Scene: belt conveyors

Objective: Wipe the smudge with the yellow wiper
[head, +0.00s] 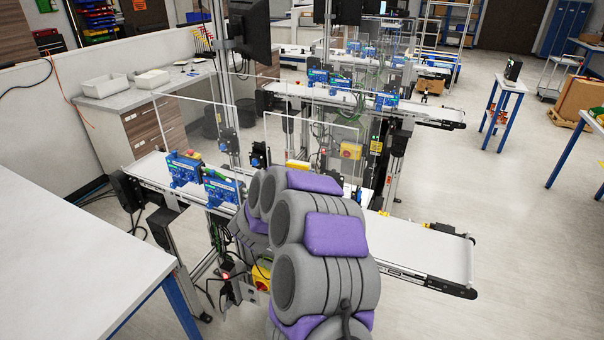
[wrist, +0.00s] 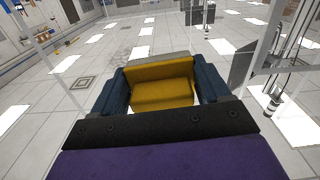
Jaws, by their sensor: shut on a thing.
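My gripper (wrist: 163,78) is shut on the yellow wiper (wrist: 163,92), which sits between its two dark blue fingers in the wrist view. A grey strip (wrist: 160,58) shows along the wiper's far edge. In the head view my arm hides the gripper. A small yellow patch (head: 297,165) shows just past the arm; I cannot tell whether it is the wiper. Clear upright panels stand over the belt, one at the left (head: 198,125) and one behind my arm (head: 310,135).
The near conveyor (head: 420,245) runs across under my arm, with blue fixtures (head: 185,168) on its left part. A yellow box (head: 351,151) stands behind the arm. A white table (head: 60,240) is at the left.

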